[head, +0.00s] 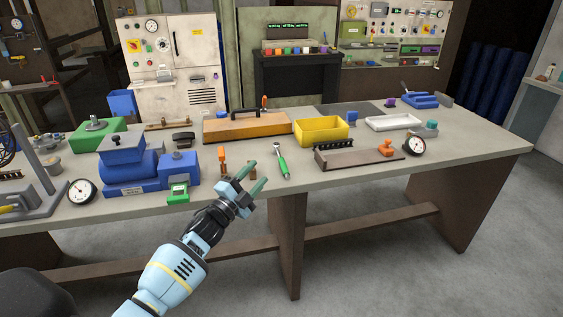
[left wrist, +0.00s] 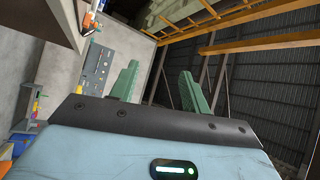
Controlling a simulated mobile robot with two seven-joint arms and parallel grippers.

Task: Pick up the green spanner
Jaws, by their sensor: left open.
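The green spanner (head: 282,166) lies on the grey workbench near its front edge, with a green handle toward me and a metal head pointing away. My left gripper (head: 256,174) is open and empty, in front of the bench edge and just left of the spanner in the head view. It appears apart from the spanner; its exact height is hard to tell. In the left wrist view the two green fingers (left wrist: 160,78) are spread apart with nothing between them, and the spanner does not show there. My right gripper is not in view.
An orange-handled tool (head: 222,160) stands left of the spanner. A yellow bin (head: 321,131), a dark rack (head: 350,158) and a dial gauge (head: 414,146) lie right. A wooden box (head: 247,127) is behind.

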